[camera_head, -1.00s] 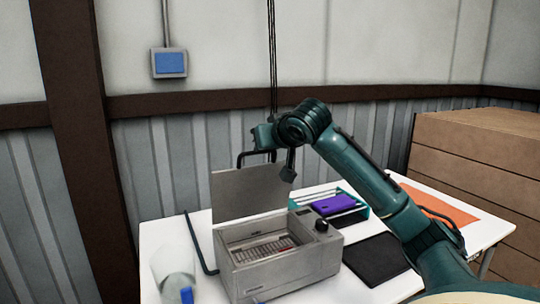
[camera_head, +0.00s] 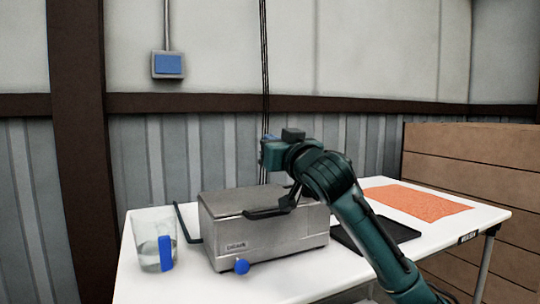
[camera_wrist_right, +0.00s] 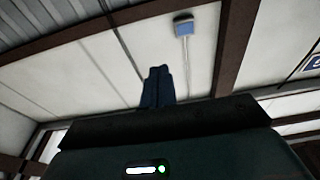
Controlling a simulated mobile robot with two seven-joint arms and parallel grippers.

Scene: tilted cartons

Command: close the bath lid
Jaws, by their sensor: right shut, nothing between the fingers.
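The bath (camera_head: 287,240) is a grey metal box on the white table. Its lid (camera_head: 228,202) lies flat over the top, and the inside is hidden. My right gripper (camera_head: 250,214) is over the front edge of the lid, with dark parts at or just above it. I cannot tell whether they touch. In the right wrist view its blue fingers (camera_wrist_right: 157,88) are together with nothing between them. My left gripper is not in view.
A clear beaker (camera_head: 147,246) with a blue strip stands left of the bath. A black tray (camera_head: 393,232) and an orange mat (camera_head: 417,198) lie to the right. Stacked brown cartons (camera_head: 470,170) stand beyond the table.

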